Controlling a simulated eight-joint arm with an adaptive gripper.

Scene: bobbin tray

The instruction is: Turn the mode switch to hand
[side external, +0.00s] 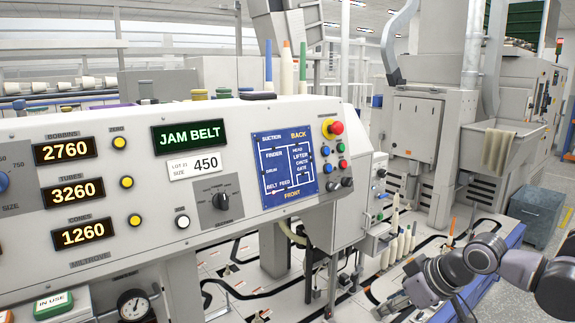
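A black rotary switch (222,201) with a pale pointer line sits on a grey square plate in the middle of the control panel. Its small labels are too small to read, so I cannot tell which position it points to or confirm that it is the mode switch.
The light grey panel (110,190) carries a green "JAM BELT" display (189,136), amber counters (66,150), a blue diagram (285,170) and a red stop button (334,128). Upright bobbins (406,240) stand near my arm. A white cabinet (352,205) stands between gripper and panel.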

